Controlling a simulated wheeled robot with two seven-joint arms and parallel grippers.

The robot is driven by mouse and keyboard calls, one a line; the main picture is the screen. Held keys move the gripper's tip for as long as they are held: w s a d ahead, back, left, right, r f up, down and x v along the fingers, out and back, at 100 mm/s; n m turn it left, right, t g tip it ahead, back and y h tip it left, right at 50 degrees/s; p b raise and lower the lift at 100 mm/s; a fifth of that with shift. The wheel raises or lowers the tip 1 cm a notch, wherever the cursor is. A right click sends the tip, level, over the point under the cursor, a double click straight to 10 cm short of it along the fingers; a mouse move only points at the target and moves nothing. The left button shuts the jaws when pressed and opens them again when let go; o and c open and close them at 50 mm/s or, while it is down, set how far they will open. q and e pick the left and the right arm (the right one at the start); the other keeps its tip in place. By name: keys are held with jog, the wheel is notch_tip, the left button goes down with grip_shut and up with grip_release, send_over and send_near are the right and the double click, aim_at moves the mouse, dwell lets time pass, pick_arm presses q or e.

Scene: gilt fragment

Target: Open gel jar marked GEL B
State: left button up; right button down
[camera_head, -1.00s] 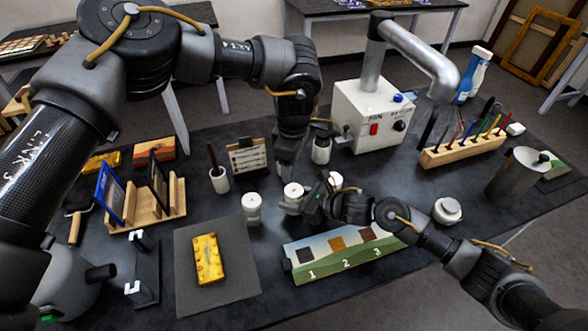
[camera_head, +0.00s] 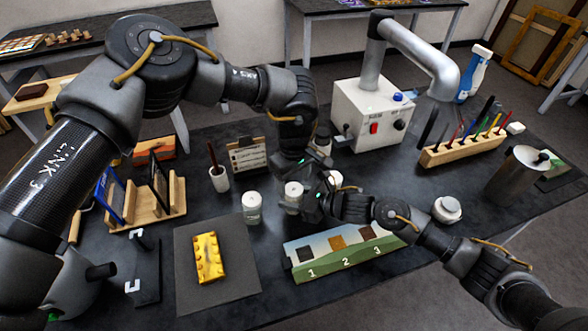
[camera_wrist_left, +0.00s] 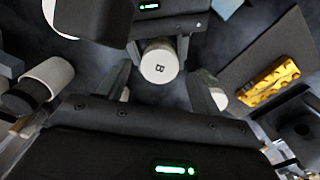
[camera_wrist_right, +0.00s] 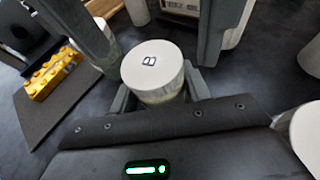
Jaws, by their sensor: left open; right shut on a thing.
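The gel jar marked B (camera_head: 293,190) stands upright on the dark table, and its white lid with a "B" shows in the left wrist view (camera_wrist_left: 159,62) and right wrist view (camera_wrist_right: 152,66). My right gripper (camera_wrist_right: 160,92) is shut on the jar's body below the lid. My left gripper (camera_wrist_left: 163,82) is open above the jar, its fingers on either side of the lid and apart from it. In the head view the grippers partly hide the jar.
Another white-lidded jar (camera_head: 252,207) stands just left of jar B, and one (camera_head: 335,180) close to its right. A yellow gilt piece (camera_head: 209,257) lies on a grey mat (camera_head: 245,274). A numbered panel (camera_head: 345,250) lies in front, near my right arm.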

pick_arm(q)
jog(key=shift+f, duration=1)
jog(key=c, duration=1)
jog(key=n, duration=0.4)
jog(key=shift+s, duration=0.1)
jog(key=n, duration=1.2)
jog(key=shift+r+n, duration=0.1)
jog(key=shift+n, duration=0.3)
